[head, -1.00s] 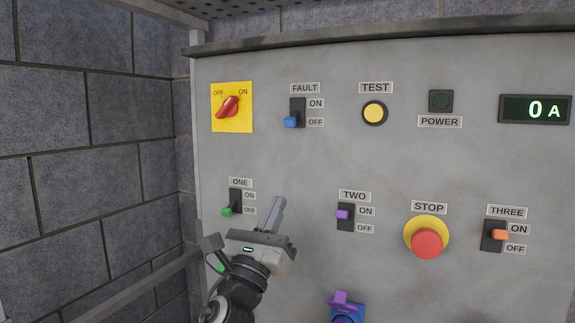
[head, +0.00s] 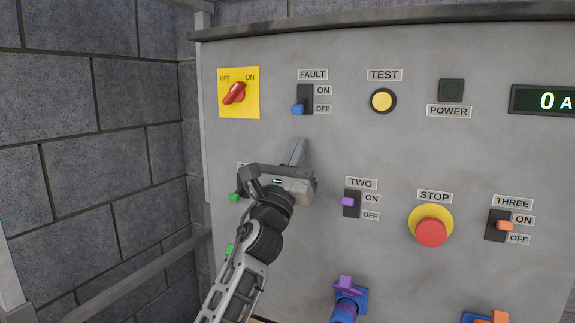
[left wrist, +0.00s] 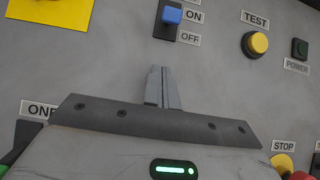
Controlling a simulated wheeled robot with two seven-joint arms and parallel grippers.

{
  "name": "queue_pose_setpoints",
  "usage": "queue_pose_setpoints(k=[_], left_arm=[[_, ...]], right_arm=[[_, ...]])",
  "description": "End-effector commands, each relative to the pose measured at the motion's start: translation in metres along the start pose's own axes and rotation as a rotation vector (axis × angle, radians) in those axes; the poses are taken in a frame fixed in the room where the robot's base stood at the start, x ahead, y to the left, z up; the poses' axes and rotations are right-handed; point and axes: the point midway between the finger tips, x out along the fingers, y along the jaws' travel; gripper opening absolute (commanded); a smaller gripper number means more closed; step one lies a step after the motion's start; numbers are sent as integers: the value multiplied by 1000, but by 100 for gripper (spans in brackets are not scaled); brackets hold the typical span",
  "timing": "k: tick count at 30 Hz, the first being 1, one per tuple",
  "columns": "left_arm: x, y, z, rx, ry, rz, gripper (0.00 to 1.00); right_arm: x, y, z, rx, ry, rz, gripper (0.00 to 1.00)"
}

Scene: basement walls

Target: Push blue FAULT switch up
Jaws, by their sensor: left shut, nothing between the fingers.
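The blue FAULT switch (head: 298,109) is on the grey panel, upper left, with its lever down beside the OFF label. The closed fingers (left wrist: 160,75) also show in the left wrist view, below the blue lever. My right gripper is not in view.
A red rotary knob (head: 234,93) on a yellow plate is left of FAULT. The yellow TEST button (head: 383,101) is to its right. The green ONE switch (head: 234,198) is partly hidden by my gripper. The purple TWO switch (head: 348,201) and red STOP button (head: 431,233) are lower right.

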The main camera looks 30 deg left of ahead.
Motion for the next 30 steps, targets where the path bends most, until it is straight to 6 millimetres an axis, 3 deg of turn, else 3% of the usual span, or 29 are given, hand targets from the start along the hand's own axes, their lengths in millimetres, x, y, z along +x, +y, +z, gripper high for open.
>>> queue_pose_setpoints(k=[2, 9, 17, 30], left_arm=[[16, 1, 10, 0, -2, 0, 0], [19, 0, 36, 1, 0, 0, 0], [18, 0, 38, 0, 1, 0, 0], [19, -4, 41, -5, 0, -6, 0]], right_arm=[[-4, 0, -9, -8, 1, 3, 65], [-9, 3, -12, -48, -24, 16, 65], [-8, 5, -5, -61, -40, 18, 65], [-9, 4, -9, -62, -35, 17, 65]])
